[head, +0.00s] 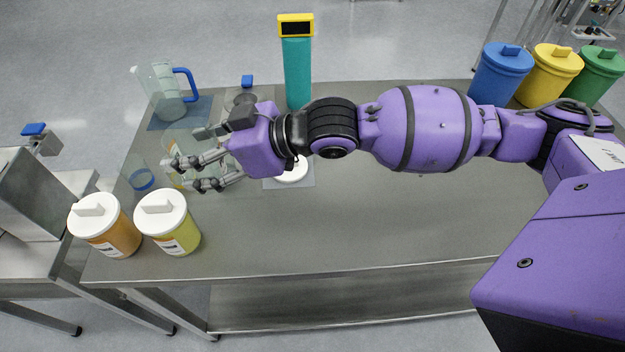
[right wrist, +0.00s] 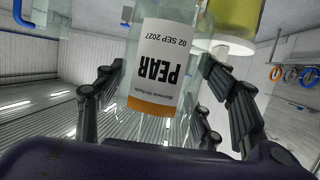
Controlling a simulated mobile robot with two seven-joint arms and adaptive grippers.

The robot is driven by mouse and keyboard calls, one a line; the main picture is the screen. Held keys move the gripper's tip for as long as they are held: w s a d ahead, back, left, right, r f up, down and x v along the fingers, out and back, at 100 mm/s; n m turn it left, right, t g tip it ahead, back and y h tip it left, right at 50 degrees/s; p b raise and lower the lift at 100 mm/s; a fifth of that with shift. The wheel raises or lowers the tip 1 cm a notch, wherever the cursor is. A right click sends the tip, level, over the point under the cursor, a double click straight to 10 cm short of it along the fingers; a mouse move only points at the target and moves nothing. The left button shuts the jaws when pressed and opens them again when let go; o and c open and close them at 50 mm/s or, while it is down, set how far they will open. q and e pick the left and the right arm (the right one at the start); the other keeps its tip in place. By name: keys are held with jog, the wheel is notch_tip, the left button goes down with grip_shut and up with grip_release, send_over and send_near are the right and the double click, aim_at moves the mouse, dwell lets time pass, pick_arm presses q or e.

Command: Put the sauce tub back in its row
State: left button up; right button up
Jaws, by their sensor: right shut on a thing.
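My right gripper (head: 183,175) is over the left part of the steel table, shut on a clear jar labelled PEAR (right wrist: 155,65) with an orange band. The fingers (right wrist: 160,95) lie on both sides of the jar. In the head view the fingers partly cover it, and I cannot tell whether it touches the table. Two tubs with white lids, one orange (head: 118,236) and one yellow (head: 184,240), stand at the front left. The yellow one also shows in the right wrist view (right wrist: 236,22). Blue (head: 500,76), yellow (head: 549,76) and green (head: 598,78) tubs stand in a row at the back right. My left gripper is out of view.
A clear jug with a blue handle (head: 186,84) stands at the back left. A teal post with a yellow-framed display (head: 297,72) rises at the back. A blue-ringed clear container (head: 142,180) is left of my gripper. The table's middle and front right (head: 370,225) are clear.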

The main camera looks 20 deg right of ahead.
aim_at(209, 174)
jog(key=s, duration=0.1)
jog(key=s+d+f, duration=0.1)
jog(key=s, duration=0.2)
jog(key=shift+d+f+p, duration=0.2)
jog(key=shift+f+p, duration=0.05)
jog(key=shift+p, duration=0.05)
jog(key=shift+s+d+f, duration=0.2)
jog(key=shift+s+f, duration=0.5)
jog(key=shift+f, duration=0.85)
jog(key=shift+s+d+f, duration=0.25)
jog(key=shift+s+f, duration=0.5)
jog(key=shift+f, duration=0.8)
jog(key=shift+s+d+f, duration=0.2)
jog(key=shift+s+f, duration=0.5)
jog(key=shift+f, duration=0.85)
jog(key=o, duration=1.7)
jog(key=shift+r, duration=0.25)
jog(key=v, duration=1.2)
